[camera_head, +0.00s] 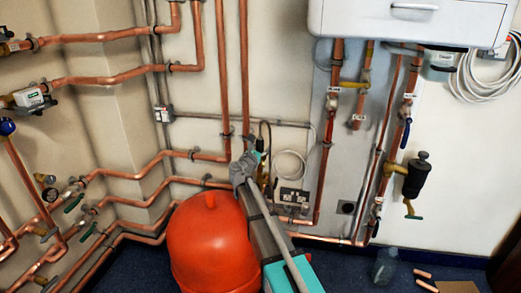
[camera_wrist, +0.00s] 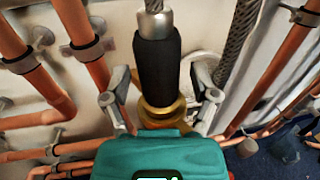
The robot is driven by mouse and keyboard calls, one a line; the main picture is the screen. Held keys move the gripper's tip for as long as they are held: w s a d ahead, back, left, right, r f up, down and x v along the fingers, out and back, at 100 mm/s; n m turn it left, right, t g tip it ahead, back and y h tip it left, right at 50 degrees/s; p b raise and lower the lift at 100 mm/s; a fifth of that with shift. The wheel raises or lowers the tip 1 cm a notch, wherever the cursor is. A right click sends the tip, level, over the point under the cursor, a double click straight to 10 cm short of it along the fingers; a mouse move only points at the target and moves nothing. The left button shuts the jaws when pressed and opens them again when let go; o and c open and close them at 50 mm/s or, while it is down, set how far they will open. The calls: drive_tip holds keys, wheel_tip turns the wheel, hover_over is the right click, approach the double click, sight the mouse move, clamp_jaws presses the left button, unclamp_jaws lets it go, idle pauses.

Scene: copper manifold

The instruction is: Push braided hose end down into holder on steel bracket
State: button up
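In the wrist view, a braided hose end (camera_wrist: 157,60) hangs upright in the middle, with silver braid above a black sleeve. A brass fitting (camera_wrist: 164,111) shows at the lower end of the sleeve; whether it belongs to the hose or to a holder is unclear. My gripper (camera_wrist: 160,88) is open, with one grey finger on each side of the sleeve and gaps showing between. In the head view, my gripper (camera_head: 245,167) is near the wall, just right of the red tank's top. I cannot make out the steel bracket clearly; my gripper and arm cover that area.
The red tank (camera_head: 212,245) stands close left of my arm. Copper pipes (camera_head: 197,155) run along the wall. A second braided hose (camera_wrist: 239,40) is right of the sleeve. A socket (camera_head: 293,197) is on the wall. A white boiler (camera_head: 410,22) hangs upper right.

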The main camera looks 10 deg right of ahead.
idle(0.4)
drive_tip(key=v, duration=1.2)
drive_tip(key=shift+s+d+f, duration=0.1)
drive_tip(key=shift+d, duration=0.05)
idle(0.6)
drive_tip(key=s+d+f+m+g+y, duration=0.2)
drive_tip(key=s+d+f+m+g, duration=0.95)
drive_tip(key=m, duration=0.55)
drive_tip(key=s+a+f+m+g+y+p, duration=0.1)
drive_tip(key=s+a+f+m+y, duration=0.1)
drive_tip(key=s+m+y, duration=0.3)
drive_tip(key=s+a+f+m+g+p, duration=0.1)
drive_tip(key=s+m, duration=0.2)
drive_tip(key=s, duration=0.3)
drive_tip(key=s+a+f+m+g+y, duration=0.2)
drive_tip(key=s+m+y, duration=0.15)
drive_tip(key=s, duration=0.25)
wheel_tip(320, 180, up, 37)
drive_tip(key=p, duration=3.7)
drive_tip(key=shift+w+r+m+h, duration=0.15)
drive_tip(key=shift+w+m+h, duration=0.1)
drive_tip(key=shift+m+h, duration=0.15)
drive_tip(key=shift+t, duration=0.25)
